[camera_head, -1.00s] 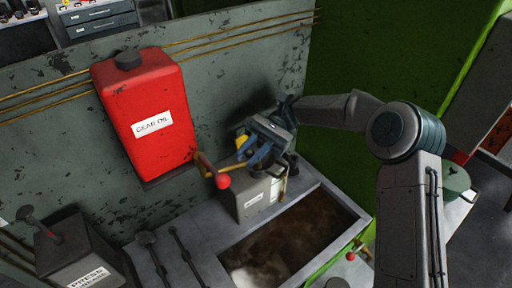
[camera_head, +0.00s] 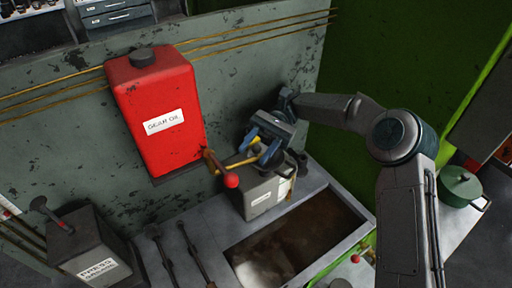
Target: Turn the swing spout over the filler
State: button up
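A red gear oil tank (camera_head: 158,105) hangs on the grey wall. At its lower right is a brass tap with a red ball (camera_head: 231,181). The thin brass swing spout (camera_head: 242,161) runs from the tap to the right, over the left part of a grey box (camera_head: 262,197) with a white label. My gripper (camera_head: 262,152) is above that box, its blue fingers around the outer end of the spout. I cannot tell whether they touch it. The filler on top of the box is mostly hidden behind my gripper.
An open trough (camera_head: 355,238) with brown contents lies in front of the box. Two dark long-handled tools (camera_head: 193,250) lie to its left. A grey lever box (camera_head: 88,245) stands at lower left. A green pot (camera_head: 458,187) is at right.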

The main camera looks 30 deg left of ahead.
jog(key=shift+r, duration=0.1)
notch_tip(320, 180, up, 4)
jog(key=shift+w+d+r+b, duration=0.1)
jog(key=shift+d+b, duration=0.05)
jog(key=shift+b, duration=0.3)
jog(key=w+d+r, duration=0.3)
jog(key=d+r, duration=0.3)
jog(key=d, duration=0.4)
jog(key=shift+w+d+r+p, duration=0.3)
jog(key=shift+w+d+p, duration=0.05)
